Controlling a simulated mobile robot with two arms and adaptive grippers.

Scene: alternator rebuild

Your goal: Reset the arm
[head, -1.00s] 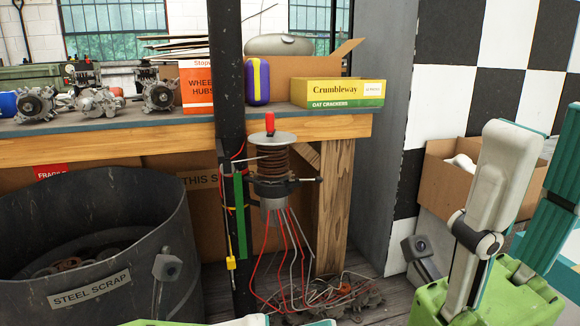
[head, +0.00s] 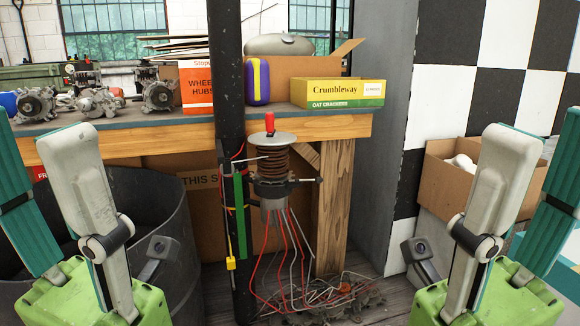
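My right arm (head: 495,190) is folded upright at the right in a closely mirrored pose. A small grey camera-like part shows beside each arm.
A dark scrap bin (head: 170,200) stands behind my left arm. A black post (head: 228,90) and a coil device with hanging wires (head: 275,165) stand between the arms. Behind is a workbench (head: 190,128) with alternators, a Crumbleway box (head: 338,92) and a purple-yellow object (head: 257,82). A cardboard box (head: 450,180) is at right.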

